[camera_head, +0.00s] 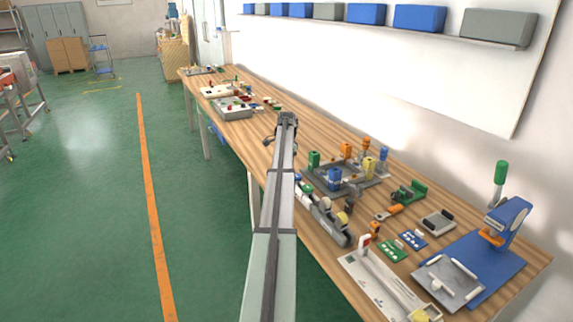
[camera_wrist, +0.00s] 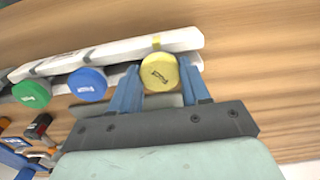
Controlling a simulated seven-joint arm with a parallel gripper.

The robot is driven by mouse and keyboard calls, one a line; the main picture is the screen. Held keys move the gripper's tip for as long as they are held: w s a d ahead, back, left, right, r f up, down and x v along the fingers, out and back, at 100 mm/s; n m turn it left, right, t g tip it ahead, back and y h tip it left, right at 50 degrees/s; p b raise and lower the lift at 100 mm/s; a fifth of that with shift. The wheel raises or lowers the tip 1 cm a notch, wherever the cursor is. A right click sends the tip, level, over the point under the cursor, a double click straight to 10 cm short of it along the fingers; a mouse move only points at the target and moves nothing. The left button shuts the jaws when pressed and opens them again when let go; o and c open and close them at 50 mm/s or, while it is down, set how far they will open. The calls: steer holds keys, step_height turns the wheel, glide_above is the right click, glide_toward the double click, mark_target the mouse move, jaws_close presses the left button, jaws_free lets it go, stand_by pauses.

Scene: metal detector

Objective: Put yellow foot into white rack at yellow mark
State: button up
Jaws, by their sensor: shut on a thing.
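In the wrist view, my gripper (camera_wrist: 160,82) is shut on the yellow foot (camera_wrist: 159,72), a round yellow disc with dark lettering, held between two blue fingers. The white rack (camera_wrist: 120,50) is a long pale bar running behind the foot. Its small yellow mark (camera_wrist: 156,42) shows just above the foot in the picture. The foot overlaps the rack's near edge; I cannot tell whether it is seated or only in front. A blue foot (camera_wrist: 87,83) and a green foot (camera_wrist: 32,94) sit along the rack to the left. I cannot make out my gripper clearly in the head view.
The wooden tabletop (camera_wrist: 270,60) is bare to the right of the rack. Orange, red and blue parts (camera_wrist: 38,128) lie at lower left. In the head view, a grey fixture (camera_head: 345,183) with coloured blocks and a blue press (camera_head: 508,222) stand on the table's right side.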

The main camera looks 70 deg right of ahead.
steer(key=o, duration=1.3)
steer(key=shift+c, duration=0.2)
steer(key=shift+r, duration=0.15)
steer(key=shift+r, duration=3.65)
